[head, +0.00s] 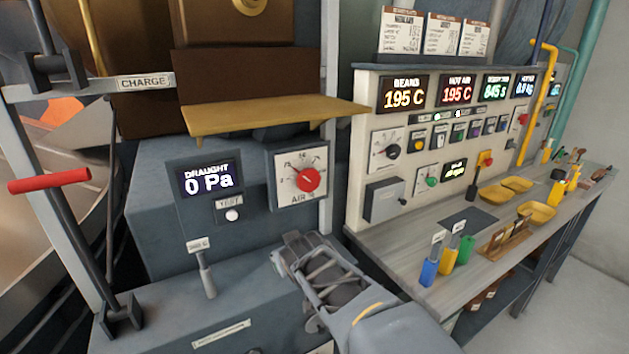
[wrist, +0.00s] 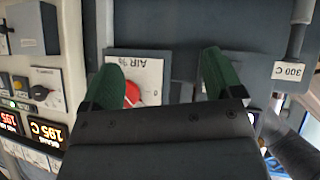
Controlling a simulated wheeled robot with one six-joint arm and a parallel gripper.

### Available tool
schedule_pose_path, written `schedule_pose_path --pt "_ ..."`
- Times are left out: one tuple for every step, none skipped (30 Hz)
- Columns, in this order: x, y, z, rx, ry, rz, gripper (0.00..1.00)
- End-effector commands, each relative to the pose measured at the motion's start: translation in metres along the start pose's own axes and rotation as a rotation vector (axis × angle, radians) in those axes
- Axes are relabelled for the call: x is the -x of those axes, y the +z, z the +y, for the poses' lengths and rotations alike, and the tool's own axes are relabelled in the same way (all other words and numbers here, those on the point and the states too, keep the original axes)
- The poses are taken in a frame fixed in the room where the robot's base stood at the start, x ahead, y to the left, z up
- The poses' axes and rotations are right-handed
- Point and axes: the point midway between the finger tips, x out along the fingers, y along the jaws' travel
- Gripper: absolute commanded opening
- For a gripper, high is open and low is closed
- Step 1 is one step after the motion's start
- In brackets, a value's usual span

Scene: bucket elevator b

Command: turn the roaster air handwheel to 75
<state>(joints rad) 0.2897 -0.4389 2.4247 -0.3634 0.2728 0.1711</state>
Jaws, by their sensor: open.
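The roaster air handwheel is a red round knob (head: 309,180) on a white square dial plate marked AIR % (head: 290,197), on the grey roaster front in the head view. Its exact setting is too small to read. In the wrist view the picture is upside down, and the red knob (wrist: 132,94) shows partly behind the left green finger, on the AIR % plate (wrist: 150,72). My gripper (wrist: 160,80) is open and empty, its two green fingers apart. In the head view my gripper (head: 288,246) is below the dial, apart from the knob.
A draught display (head: 209,182) reading 0 Pa and a round white button (head: 232,214) are left of the dial. A wooden shelf (head: 265,113) juts out above it. A small lever (head: 207,278) stands lower left. A control bench (head: 405,245) with bottles and yellow trays is at right.

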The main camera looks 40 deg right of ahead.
Motion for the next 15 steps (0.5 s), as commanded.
schedule_pose_path --pt "-0.010 -0.014 0.027 -0.008 0.051 0.086 0.90" --pt "-0.014 -0.023 0.040 -0.005 0.072 0.145 0.93" --pt "-0.017 -0.034 0.058 0.002 0.096 0.220 0.97" --pt "-0.019 -0.041 0.069 0.007 0.101 0.272 1.00" --pt "-0.021 -0.047 0.079 0.016 0.105 0.321 1.00" --pt "-0.021 -0.054 0.092 0.030 0.106 0.381 1.00" --pt "-0.021 -0.059 0.100 0.042 0.104 0.423 1.00" --pt "-0.021 -0.062 0.107 0.052 0.097 0.461 1.00" --pt "-0.020 -0.065 0.115 0.069 0.084 0.507 1.00" --pt "-0.020 -0.067 0.120 0.080 0.071 0.538 1.00" --pt "-0.019 -0.068 0.124 0.091 0.058 0.565 1.00" --pt "-0.018 -0.069 0.128 0.102 0.037 0.596 1.00" --pt "-0.016 -0.069 0.131 0.111 0.024 0.617 1.00" --pt "-0.015 -0.070 0.133 0.118 0.008 0.635 1.00" --pt "-0.014 -0.069 0.135 0.127 -0.010 0.655 1.00"
